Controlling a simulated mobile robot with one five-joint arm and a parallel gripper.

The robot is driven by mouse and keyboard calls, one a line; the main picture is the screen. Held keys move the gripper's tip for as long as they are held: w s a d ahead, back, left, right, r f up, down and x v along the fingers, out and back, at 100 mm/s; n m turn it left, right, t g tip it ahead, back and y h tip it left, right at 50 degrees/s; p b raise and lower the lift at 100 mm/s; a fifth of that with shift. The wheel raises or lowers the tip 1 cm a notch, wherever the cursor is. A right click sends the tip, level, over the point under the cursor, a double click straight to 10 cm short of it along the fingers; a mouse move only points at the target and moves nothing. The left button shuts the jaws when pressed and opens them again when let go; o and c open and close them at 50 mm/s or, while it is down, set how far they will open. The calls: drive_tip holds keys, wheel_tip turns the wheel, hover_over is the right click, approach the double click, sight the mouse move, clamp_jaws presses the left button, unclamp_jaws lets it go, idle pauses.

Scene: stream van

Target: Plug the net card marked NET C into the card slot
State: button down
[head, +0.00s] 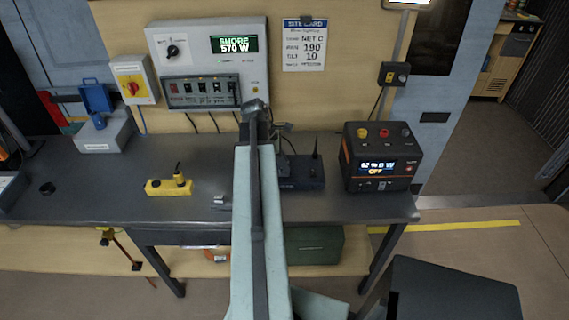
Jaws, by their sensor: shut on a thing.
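My gripper is not visible; my raised arm covers the middle of the view and hides what lies behind it. No card marked NET C can be made out. A dark box with upright antennas (303,174) stands on the bench right of my arm, its left part hidden. I cannot see a card slot on it. A site card (305,44) on the wall reads NET C, with 190 and 10 below. A small silvery piece (220,199) lies on the bench just left of my arm; I cannot tell what it is.
A switch panel (207,65) hangs on the wall. A dark block (455,290) stands at the lower right.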

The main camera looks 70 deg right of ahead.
drive_tip(key=shift+f+b, duration=0.35)
drive_tip(key=shift+f, duration=0.1)
drive_tip(key=c, duration=1.3)
unclamp_jaws()
drive_tip(key=shift+r, duration=0.1)
drive_tip(key=p+v, duration=0.7)
drive_tip(key=shift+r, duration=0.35)
drive_tip(key=shift+w, duration=0.15)
